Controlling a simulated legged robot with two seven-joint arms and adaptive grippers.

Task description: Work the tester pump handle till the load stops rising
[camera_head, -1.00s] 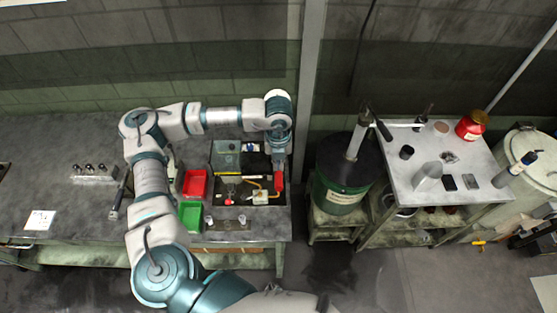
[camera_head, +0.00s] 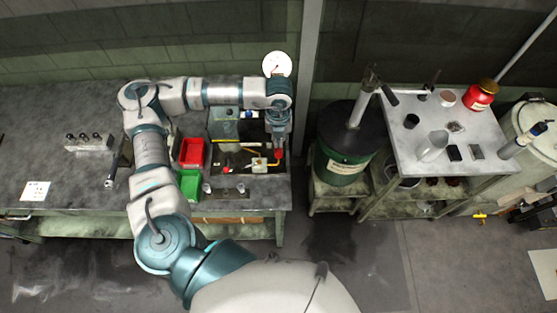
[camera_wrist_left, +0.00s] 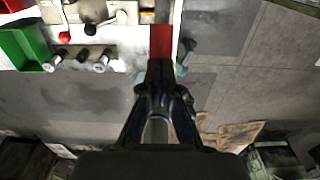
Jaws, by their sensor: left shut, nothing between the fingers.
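The tester sits in the dark tray (camera_head: 226,172) at the bench's right end. Its red handle grip (camera_head: 279,154) shows at my left gripper's tip. In the left wrist view the red grip (camera_wrist_left: 161,42) is a bar just beyond the fingertips. My left gripper (camera_wrist_left: 160,68) is shut with nothing between its fingers, close to the grip's end; I cannot tell whether they touch. A white round dial (camera_head: 277,65) stands behind my left wrist; its reading is too small to make out. My right gripper is not in view.
A red bin (camera_head: 192,152) and a green bin (camera_head: 190,184) stand left of the tray. Small metal cups (camera_head: 241,188) stand at the front edge. A dark green drum (camera_head: 341,166) is right of the bench. Open floor lies in front.

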